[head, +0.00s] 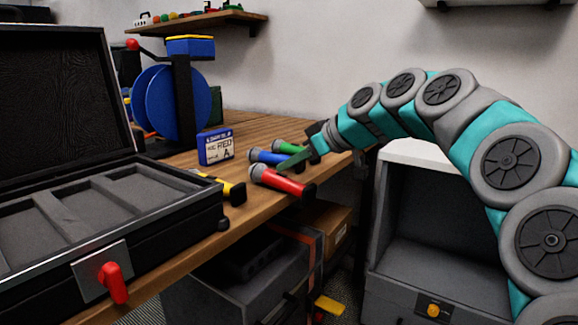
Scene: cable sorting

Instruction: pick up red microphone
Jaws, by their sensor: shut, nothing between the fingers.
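The red microphone (278,180) lies on the wooden table near its front edge, its grey head to the left and its dark end to the right. My gripper (292,161) is just above and behind it in the picture, with its fingers shut and empty. Whether the fingers touch the microphone cannot be told. A blue microphone (267,156) and a green microphone (286,147) lie just behind, partly hidden by my gripper.
An open black case (130,210) with empty compartments stands at the left, beside a yellow microphone (232,189). A small blue box (215,147) and a blue cable reel (172,105) stand behind. A grey open bin (440,270) is below right.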

